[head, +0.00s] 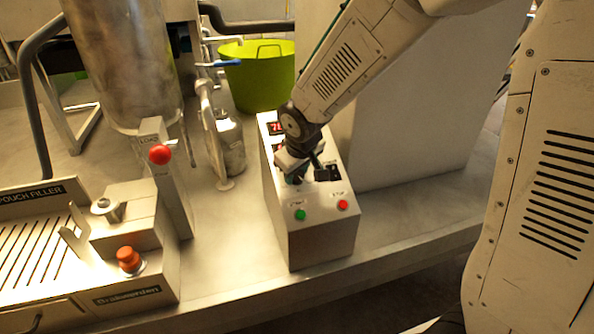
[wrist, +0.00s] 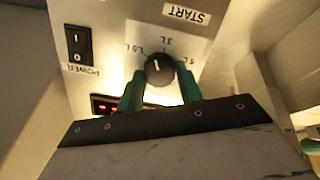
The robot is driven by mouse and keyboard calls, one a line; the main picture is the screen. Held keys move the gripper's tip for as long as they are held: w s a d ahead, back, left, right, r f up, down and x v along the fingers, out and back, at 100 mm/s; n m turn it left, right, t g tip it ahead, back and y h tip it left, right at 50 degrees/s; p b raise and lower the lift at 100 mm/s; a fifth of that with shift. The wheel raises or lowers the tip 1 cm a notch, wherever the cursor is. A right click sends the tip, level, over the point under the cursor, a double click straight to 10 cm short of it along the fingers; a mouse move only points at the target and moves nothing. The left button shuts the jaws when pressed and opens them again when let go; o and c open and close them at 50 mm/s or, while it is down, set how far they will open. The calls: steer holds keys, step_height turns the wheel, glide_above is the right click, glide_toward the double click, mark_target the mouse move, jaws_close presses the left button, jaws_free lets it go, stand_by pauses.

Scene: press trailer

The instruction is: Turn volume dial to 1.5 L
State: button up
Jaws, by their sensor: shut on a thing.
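The volume dial (wrist: 159,71) is a round dark knob with a white pointer line on the face of the control box. In the wrist view its pointer line aims toward the top of the picture, slightly left. The 1.5 L mark (wrist: 142,49) is at the dial's upper left; other volume marks stand above and to its right. My gripper (wrist: 160,82) has its two green fingers on either side of the dial and is shut on it. In the head view my gripper (head: 295,172) is over the control box (head: 312,242) and hides the dial.
The box carries a green button (head: 300,215), a red button (head: 343,204), a power switch (wrist: 79,44) and a red-lit display (wrist: 104,106). A green tub (head: 258,82) is behind.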

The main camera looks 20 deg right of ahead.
steer(key=n, duration=0.6)
steer(key=shift+s+a+n+t+h, duration=0.1)
steer(key=shift+n+t+h, duration=0.2)
steer(key=shift+n, duration=0.1)
stand_by(0.4)
steer(key=o, duration=1)
steer(key=v, duration=0.7)
steer(key=shift+s+a+r, duration=0.1)
steer(key=shift+s+r, duration=0.05)
steer(key=shift+r, duration=0.2)
